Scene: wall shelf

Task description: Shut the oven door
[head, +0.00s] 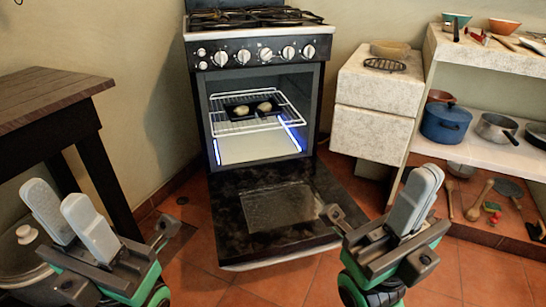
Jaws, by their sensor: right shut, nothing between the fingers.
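The oven (333,47) stands against the back wall with its door (280,218) folded down, open and low above the tiled floor. Inside, a dark tray with two pale pieces of food (252,108) sits on a wire rack (215,125). My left gripper (60,205) is at the lower left, apart from the door; its two fingers stand up with a small gap between them. My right gripper (421,186) is at the right of the door, its fingers together and empty. It looks nearer to me than the door; I cannot tell whether it touches it.
A dark wooden table (45,90) stands at the left, with a metal pot (20,255) below it. A stone counter (375,100) and shelves with a blue pot (445,124) and other cookware stand at the right. Floor tiles (290,285) in front of the door are clear.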

